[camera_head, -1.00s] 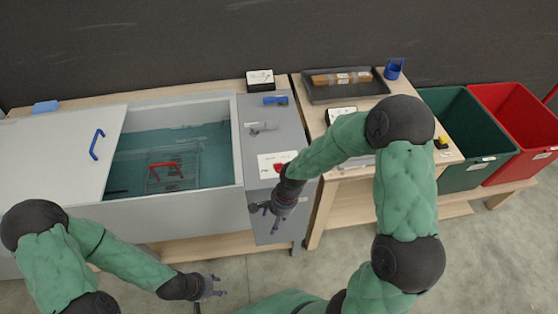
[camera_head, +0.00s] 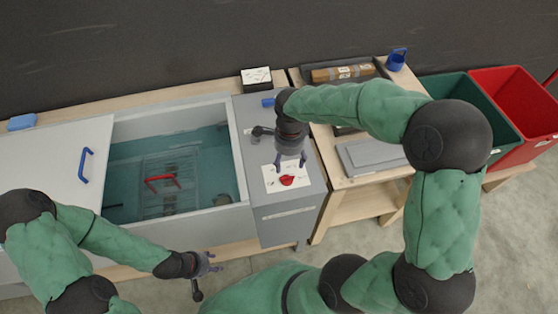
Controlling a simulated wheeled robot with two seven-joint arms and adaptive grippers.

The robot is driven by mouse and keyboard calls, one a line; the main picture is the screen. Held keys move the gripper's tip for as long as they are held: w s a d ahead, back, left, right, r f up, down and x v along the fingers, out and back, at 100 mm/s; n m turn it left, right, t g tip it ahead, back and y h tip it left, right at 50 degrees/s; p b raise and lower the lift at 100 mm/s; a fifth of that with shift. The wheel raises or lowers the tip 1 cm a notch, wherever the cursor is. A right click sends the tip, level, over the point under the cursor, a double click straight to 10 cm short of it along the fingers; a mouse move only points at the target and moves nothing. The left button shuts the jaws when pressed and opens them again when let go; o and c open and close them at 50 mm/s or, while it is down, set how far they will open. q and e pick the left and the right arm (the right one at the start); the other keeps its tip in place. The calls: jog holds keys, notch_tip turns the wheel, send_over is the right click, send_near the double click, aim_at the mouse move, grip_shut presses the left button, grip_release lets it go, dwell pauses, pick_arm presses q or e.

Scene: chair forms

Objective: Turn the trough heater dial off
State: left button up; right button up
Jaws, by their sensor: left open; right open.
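The red dial (camera_head: 287,181) sits on a white label plate (camera_head: 273,184) on the grey panel (camera_head: 255,213) at the right end of the trough (camera_head: 165,195). My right gripper (camera_head: 290,165) is open and over the panel, its fingers pointing down just behind the dial in the picture. I cannot tell whether a finger touches the dial or plate. My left gripper (camera_head: 207,275) is open and empty, in front of the trough and low in the view, away from the dial.
The trough holds water and a wire rack with a red handle (camera_head: 162,182). A lid with a blue handle (camera_head: 85,165) covers its left part. A side table (camera_head: 340,186) bears a dark tray with a brown block (camera_head: 343,72). Green (camera_head: 465,95) and red (camera_head: 520,100) bins stand right.

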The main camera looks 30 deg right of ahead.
aim_at(287, 176)
jog(key=shift+w+f, duration=0.15)
jog(key=shift+f, duration=0.15)
notch_tip(287, 176, down, 10)
jog(key=shift+b, duration=1.25)
jog(key=c, duration=1.2)
